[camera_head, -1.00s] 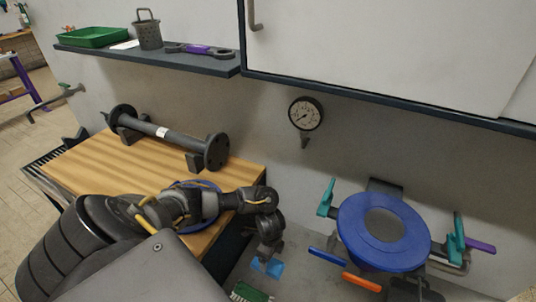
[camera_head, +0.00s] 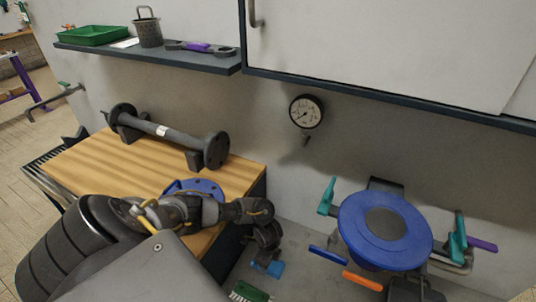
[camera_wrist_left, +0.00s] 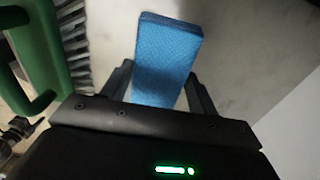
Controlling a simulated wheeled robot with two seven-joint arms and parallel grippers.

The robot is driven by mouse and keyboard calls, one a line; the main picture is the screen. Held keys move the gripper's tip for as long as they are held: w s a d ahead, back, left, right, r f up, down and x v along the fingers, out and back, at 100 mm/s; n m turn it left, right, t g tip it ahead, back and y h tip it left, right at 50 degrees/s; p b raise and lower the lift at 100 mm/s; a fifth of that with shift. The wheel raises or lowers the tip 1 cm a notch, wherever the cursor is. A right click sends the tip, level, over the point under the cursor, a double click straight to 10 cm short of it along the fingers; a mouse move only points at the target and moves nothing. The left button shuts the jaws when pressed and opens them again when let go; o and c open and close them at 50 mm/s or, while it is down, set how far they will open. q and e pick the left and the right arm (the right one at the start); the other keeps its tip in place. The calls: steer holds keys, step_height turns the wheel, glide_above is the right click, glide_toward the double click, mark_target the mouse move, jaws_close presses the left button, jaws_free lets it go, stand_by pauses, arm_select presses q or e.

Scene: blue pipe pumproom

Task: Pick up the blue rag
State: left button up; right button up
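The blue rag (camera_head: 276,268) is low in the middle of the head view, above the grey surface. In the left wrist view the rag (camera_wrist_left: 166,62) is a textured blue slab between my two fingers. My left gripper (camera_head: 266,260) points down over it. In the left wrist view the fingertips of this gripper (camera_wrist_left: 160,70) meet both side edges of the rag, so it looks shut on it. The rag's near end is hidden behind the gripper body. My right gripper is not in view.
A green brush (camera_head: 250,291) lies close by the rag; it also shows in the left wrist view (camera_wrist_left: 62,40). A wooden-topped bench (camera_head: 75,160) with a flanged pipe (camera_head: 165,133) is left. A blue round flange (camera_head: 352,225) with coloured handles stands right. A gauge (camera_head: 305,111) is on the wall.

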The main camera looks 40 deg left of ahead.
arm_select(q)
steer(key=c, duration=0.3)
step_height(320, 180, up, 10)
steer(key=shift+r+p, duration=0.1)
steer(key=shift+p, duration=1.05)
steer(key=shift+c, duration=0.2)
